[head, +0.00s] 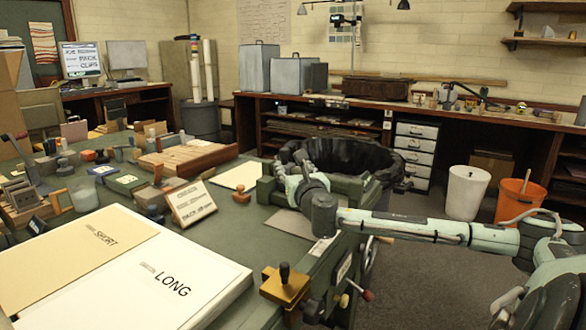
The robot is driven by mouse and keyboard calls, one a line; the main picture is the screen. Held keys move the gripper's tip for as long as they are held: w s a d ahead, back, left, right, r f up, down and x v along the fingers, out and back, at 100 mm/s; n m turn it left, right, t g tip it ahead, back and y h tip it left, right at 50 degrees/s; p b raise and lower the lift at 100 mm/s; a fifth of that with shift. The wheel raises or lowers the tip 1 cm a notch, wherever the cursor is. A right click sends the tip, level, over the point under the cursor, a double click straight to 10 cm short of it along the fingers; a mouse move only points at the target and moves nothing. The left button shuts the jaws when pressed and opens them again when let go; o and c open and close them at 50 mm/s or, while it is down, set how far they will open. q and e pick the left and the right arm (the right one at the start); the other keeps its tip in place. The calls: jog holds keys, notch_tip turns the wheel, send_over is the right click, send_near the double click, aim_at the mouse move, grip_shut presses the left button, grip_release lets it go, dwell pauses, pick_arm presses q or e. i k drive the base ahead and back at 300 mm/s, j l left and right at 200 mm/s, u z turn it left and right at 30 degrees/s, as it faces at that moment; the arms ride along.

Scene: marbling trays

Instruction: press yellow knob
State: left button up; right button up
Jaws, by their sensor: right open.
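A small dull-yellow knob (344,300) sticks out low on the front of the green press (325,275), between a dark knob (311,310) and a red-tipped lever (367,295). My right arm reaches in from the right, above the press. My right gripper (293,174) is open beyond the press, near its upper green part and the black-lined bin. It is apart from the yellow knob, higher and farther back. The gripper is small in view, and I see nothing held in it. My left gripper is not in view.
A brass block with a black handle (285,283) sits at the near edge of the press. The green table (225,245) holds envelope-like sheets marked SHORT and LONG, a small sign (192,203) and stamps. A black-lined bin (345,160) stands behind. Floor is open at right.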

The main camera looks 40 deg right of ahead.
aim_at(343, 299)
jog(key=k, duration=1)
